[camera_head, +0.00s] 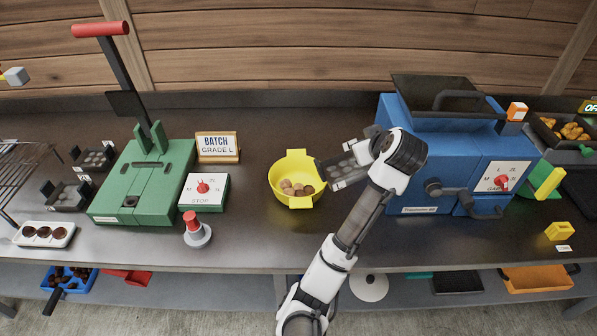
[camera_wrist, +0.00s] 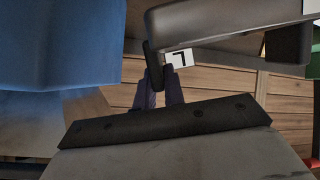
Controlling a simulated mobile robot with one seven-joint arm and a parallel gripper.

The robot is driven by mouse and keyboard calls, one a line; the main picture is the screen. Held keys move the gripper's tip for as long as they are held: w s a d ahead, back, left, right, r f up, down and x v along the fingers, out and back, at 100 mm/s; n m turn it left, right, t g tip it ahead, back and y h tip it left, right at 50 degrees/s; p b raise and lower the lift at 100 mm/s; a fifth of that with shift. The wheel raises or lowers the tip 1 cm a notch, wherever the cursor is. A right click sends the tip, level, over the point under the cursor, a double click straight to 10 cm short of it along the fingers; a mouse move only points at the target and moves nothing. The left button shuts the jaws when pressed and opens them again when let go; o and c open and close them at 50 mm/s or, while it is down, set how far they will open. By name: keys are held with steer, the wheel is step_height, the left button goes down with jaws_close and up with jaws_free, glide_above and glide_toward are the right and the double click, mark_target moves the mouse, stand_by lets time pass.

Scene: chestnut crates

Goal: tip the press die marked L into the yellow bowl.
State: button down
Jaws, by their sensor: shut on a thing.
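My gripper (camera_head: 372,146) is shut on the end tab of a dark grey press die (camera_head: 343,167), just right of the yellow bowl (camera_head: 296,200). In the wrist view the fingers (camera_wrist: 158,92) pinch the die (camera_wrist: 225,24) beside a white tag marked L (camera_wrist: 179,59). The die's left end is close to the bowl's right rim; I cannot tell if they touch. The die appears tilted, with light round pockets showing; whether they hold anything is unclear. Several brown balls (camera_head: 298,188) lie in the bowl.
The blue machine (camera_head: 450,150) stands close to the right of my gripper. A green press (camera_head: 145,185) and a control box with a red knob (camera_head: 203,190) stand left of the bowl. Two more dies (camera_head: 70,194) lie at far left. The bench in front of the bowl is clear.

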steer(key=s+d+r+m+t+y, duration=0.2)
steer(key=d+r, duration=0.1)
steer(key=d, duration=0.2)
steer(key=shift+s+r, duration=0.15)
steer(key=shift+r, duration=0.2)
